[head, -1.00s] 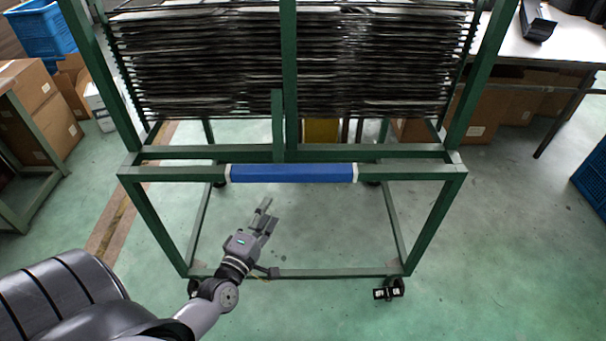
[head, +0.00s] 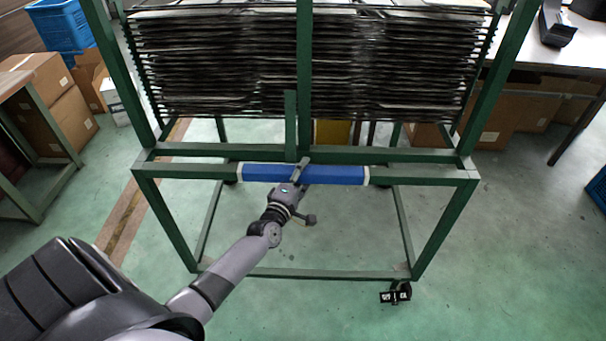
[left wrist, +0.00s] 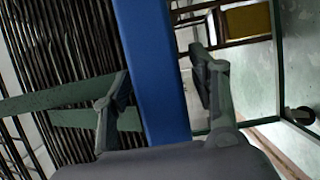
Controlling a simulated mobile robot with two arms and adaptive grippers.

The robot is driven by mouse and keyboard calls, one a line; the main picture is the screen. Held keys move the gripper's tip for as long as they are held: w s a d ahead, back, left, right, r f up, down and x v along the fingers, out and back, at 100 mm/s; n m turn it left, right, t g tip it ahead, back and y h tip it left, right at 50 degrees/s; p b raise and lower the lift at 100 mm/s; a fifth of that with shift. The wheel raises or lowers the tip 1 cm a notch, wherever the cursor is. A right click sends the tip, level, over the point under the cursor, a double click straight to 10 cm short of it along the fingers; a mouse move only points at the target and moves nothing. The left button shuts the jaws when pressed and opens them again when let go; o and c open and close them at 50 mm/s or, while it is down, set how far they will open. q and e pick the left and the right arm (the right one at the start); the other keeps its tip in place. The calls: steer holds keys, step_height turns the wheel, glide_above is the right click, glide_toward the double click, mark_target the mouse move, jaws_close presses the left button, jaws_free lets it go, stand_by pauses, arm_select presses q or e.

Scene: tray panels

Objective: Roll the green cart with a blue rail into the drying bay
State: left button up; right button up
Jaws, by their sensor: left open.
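The green cart (head: 440,228) stands in front of me on casters, with a stack of dark tray panels (head: 310,65) in its frame. Its blue rail (head: 338,174) runs across the front bar between white end bands. My left gripper (head: 303,172) is at the middle of the blue rail. In the left wrist view the blue rail (left wrist: 152,70) passes between the two open fingers, with a finger on either side. I cannot tell whether either finger touches it. My right gripper is not in view.
Cardboard boxes (head: 55,110) and a blue crate (head: 62,24) stand at the left beside a green table. A white table (head: 575,50) with boxes under it is at the right. The green floor around the cart's front is clear.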

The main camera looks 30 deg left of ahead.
arm_select(q)
steer(key=shift+c, duration=0.5)
jaws_close()
stand_by(0.6)
